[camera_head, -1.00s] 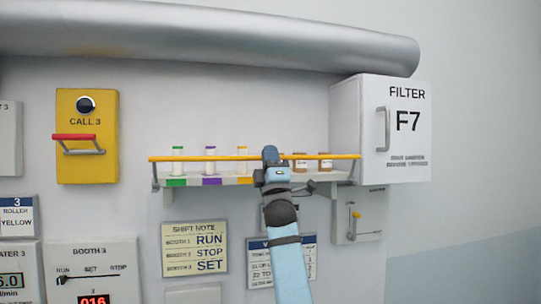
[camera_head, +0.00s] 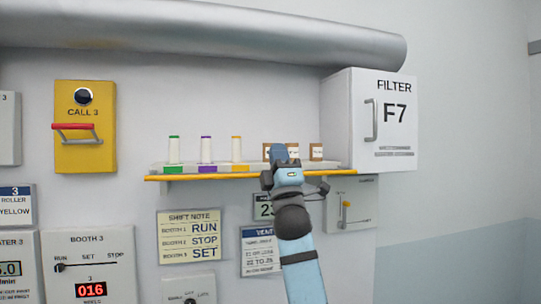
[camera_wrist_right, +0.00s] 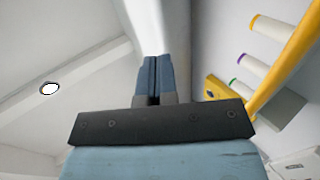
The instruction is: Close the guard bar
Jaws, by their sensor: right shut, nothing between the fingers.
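The yellow guard bar (camera_head: 200,177) lies low along the front edge of the shelf, below the bottles. It also shows in the right wrist view (camera_wrist_right: 285,68), slanting along the right side. My right gripper (camera_head: 279,152) is shut and empty in front of the right half of the shelf. Its tips are above the bar's level in the head view and hide part of the brown jars. In the right wrist view the shut fingers (camera_wrist_right: 153,80) point away from me with the bar to their right. Whether my arm touches the bar is hidden. My left gripper is not in view.
White bottles with green (camera_head: 174,150), purple (camera_head: 206,150) and yellow caps stand on the shelf (camera_head: 190,170), with brown-capped jars (camera_head: 316,152) at right. A filter box (camera_head: 395,150) adjoins on the right. A large grey pipe (camera_head: 200,35) runs above. A yellow call box (camera_head: 85,145) hangs left.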

